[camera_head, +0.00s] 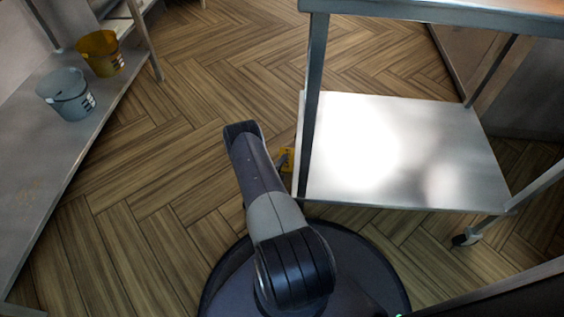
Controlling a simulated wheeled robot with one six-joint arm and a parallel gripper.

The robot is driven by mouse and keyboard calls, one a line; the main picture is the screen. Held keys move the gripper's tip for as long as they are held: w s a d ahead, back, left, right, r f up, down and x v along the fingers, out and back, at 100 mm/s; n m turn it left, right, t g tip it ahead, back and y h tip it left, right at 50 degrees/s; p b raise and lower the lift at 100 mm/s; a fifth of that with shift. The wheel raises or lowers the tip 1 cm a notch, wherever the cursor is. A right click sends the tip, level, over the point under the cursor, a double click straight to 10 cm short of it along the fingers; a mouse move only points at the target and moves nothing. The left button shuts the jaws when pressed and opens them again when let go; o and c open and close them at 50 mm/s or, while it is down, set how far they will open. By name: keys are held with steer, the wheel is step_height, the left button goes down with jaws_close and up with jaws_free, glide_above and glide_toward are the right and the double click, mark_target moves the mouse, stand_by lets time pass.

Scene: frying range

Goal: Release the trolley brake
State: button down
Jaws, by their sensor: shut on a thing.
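The trolley is a steel frame with a bright lower shelf (400,150) and stands to the right of my arm. A small yellow piece (288,154), which looks like the trolley brake, shows low by the trolley's near left leg. My gripper (282,161) is mostly hidden behind my arm. Only a small grey part of it shows, right against the yellow piece. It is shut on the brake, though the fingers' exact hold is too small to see.
A castor (466,237) shows under the trolley's right side. A low shelf (50,175) on the left bears a grey bucket (66,95) and a yellow bucket (101,53). The wooden floor between shelf and trolley is clear.

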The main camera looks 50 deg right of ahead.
steer(key=c, duration=1.5)
jaws_free()
steer(key=shift+a, duration=0.1)
steer(key=p+v, duration=0.3)
steer(key=v, duration=0.7)
steer(key=shift+s+a+r, duration=0.1)
steer(key=shift+s+a, duration=0.05)
steer(key=shift+a, duration=0.2)
steer(key=b+x, duration=0.3)
steer(key=x, duration=0.8)
steer(key=shift+a, duration=0.1)
